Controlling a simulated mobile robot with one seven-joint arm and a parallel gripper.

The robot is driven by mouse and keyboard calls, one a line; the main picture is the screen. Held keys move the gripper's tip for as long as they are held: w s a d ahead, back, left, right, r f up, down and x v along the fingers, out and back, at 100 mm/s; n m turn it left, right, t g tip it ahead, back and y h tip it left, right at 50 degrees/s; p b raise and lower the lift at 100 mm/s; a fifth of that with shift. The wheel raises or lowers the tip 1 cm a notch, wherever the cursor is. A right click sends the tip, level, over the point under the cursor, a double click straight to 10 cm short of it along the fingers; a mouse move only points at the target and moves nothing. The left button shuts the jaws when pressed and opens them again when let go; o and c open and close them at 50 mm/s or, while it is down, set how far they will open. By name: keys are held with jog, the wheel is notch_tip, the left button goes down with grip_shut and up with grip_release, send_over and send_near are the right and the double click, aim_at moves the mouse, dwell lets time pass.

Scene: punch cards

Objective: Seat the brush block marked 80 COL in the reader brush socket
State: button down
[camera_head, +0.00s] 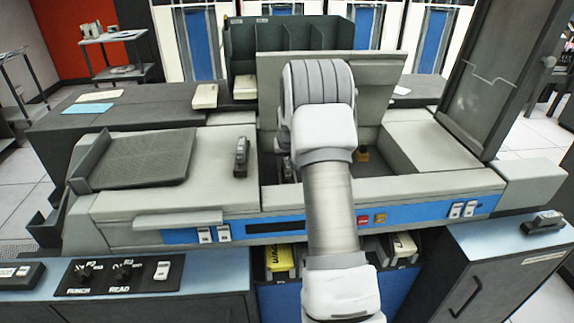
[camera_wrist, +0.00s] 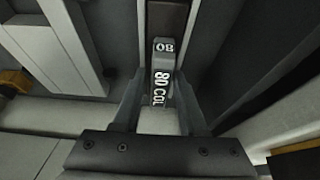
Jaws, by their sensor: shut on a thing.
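The brush block marked 80 COL (camera_wrist: 161,62) is between the two fingers of my gripper (camera_wrist: 158,98) in the wrist view. The gripper is shut on it. The white lettering faces the camera, and a smaller label shows near the block's far end. A dark strip (camera_wrist: 167,15) continues beyond that end; I cannot tell whether it is the socket or part of the block. In the head view my arm reaches into the open bay (camera_head: 400,188) of the card reader and hides the gripper, the held block and the reader brush socket. How far the block sits in is not visible.
A dark block (camera_head: 241,157) stands on the reader's left deck, and another (camera_head: 545,222) lies on the right cabinet. The raised cover (camera_head: 385,75) stands behind the bay and a tall dark panel (camera_head: 495,80) at its right. Bay walls are close around the gripper.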

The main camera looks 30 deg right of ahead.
jog(key=shift+c, duration=1.8)
grip_release()
jog(key=p+v, duration=0.2)
jog(key=v, duration=1.5)
jog(key=shift+r, duration=0.25)
